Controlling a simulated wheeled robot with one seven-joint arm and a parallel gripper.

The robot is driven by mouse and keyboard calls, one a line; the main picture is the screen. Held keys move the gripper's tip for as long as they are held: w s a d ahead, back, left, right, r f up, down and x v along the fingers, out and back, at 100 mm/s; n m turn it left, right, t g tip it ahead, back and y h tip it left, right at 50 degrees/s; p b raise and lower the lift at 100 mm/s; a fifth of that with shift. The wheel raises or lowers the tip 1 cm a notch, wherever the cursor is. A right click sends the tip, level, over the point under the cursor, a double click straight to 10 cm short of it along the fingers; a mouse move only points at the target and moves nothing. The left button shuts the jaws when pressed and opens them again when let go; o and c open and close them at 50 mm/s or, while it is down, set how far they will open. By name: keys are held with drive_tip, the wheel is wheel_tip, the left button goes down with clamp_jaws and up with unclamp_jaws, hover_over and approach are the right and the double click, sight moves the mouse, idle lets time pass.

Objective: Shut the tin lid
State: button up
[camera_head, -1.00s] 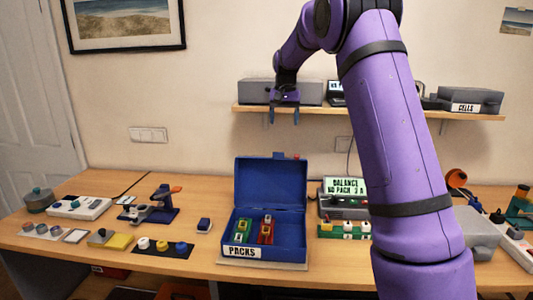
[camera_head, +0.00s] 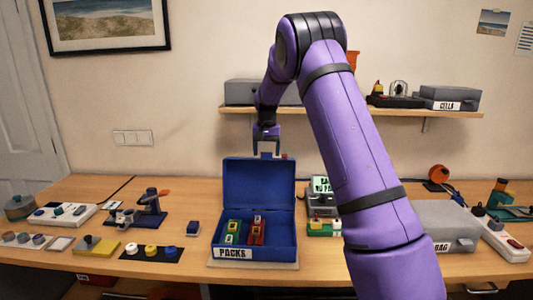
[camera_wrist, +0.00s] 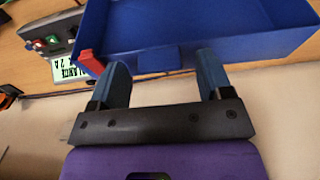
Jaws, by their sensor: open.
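The blue tin (camera_head: 256,254), labelled PACKS, stands on the workbench with its lid (camera_head: 258,184) raised upright at the back. Several green and red packs (camera_head: 245,228) lie inside it. My gripper (camera_head: 269,154) points down just above and behind the lid's top edge. In the wrist view the two blue-grey fingers (camera_wrist: 164,82) are apart and empty. The blue lid (camera_wrist: 200,38) shows just beyond them, with a tab at its edge between the fingertips. A red piece (camera_wrist: 90,62) is by the left finger. I cannot tell whether the fingers touch the lid.
A display box (camera_head: 322,195) stands right of the tin, partly behind my arm. A wall shelf (camera_head: 440,112) is behind, and a grey BAG case (camera_head: 445,225) stands at right.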

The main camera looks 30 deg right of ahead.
drive_tip(key=shift+f, duration=0.45)
